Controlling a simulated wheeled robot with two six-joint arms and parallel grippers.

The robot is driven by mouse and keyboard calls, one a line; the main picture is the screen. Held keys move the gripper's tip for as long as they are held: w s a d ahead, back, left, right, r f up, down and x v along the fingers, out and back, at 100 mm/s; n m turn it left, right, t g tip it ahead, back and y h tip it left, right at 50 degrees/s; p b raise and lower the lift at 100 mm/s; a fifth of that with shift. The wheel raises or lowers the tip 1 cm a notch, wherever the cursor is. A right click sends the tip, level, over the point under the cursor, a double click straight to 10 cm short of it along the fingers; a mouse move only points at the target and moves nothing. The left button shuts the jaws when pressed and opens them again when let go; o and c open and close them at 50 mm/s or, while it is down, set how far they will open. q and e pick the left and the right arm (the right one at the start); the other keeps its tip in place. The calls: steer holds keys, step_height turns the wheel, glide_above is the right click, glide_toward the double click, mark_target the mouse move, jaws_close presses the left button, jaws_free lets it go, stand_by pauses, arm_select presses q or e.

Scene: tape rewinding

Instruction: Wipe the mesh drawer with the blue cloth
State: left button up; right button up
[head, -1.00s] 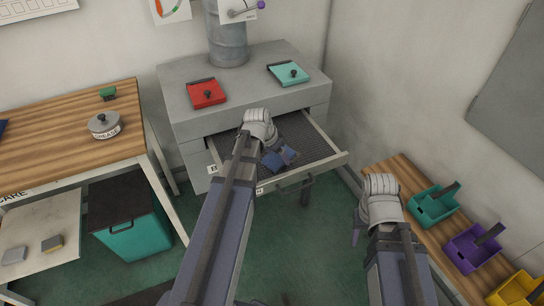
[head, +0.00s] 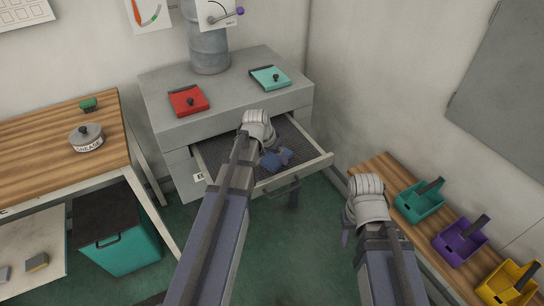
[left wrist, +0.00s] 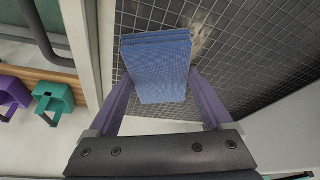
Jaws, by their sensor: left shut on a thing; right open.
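The blue cloth (head: 284,155) is a folded pad over the pulled-out mesh drawer (head: 291,131). My left gripper (head: 268,160) is shut on the cloth. In the left wrist view the cloth (left wrist: 158,70) sits between the two purple fingers, over the dark grid of the drawer floor (left wrist: 270,65). I cannot tell whether the cloth touches the mesh. A pale brownish smudge (left wrist: 203,32) shows on the mesh beside the cloth. My right gripper (head: 346,236) is open and empty, outside the drawer to the right; its fingers are mostly hidden by its wrist.
A grey cabinet (head: 230,88) holds the drawer, with red (head: 186,101) and teal (head: 268,78) lidded pieces on top. A wooden bench (head: 45,145) stands left. Teal (head: 415,205), purple (head: 455,245) and yellow (head: 505,285) scoops sit on the right bench.

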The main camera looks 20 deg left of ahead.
mark_target(266, 160)
arm_select(q)
steer(key=shift+w+d, duration=0.1)
steer(key=shift+w+d, duration=1.2)
steer(key=shift+w, duration=0.2)
steer(key=shift+f, duration=0.15)
steer(key=shift+s, duration=0.1)
steer(key=shift+s+a, duration=0.6)
steer(key=shift+s, duration=0.15)
steer(key=shift+s+a, duration=0.7)
steer(key=shift+a, duration=0.05)
steer(key=shift+s+a+r, duration=0.15)
steer(key=shift+s+a, duration=0.5)
steer(key=shift+s, duration=0.1)
steer(key=shift+s+a+r, duration=0.1)
steer(key=shift+s+a, duration=0.5)
steer(key=shift+s, duration=0.1)
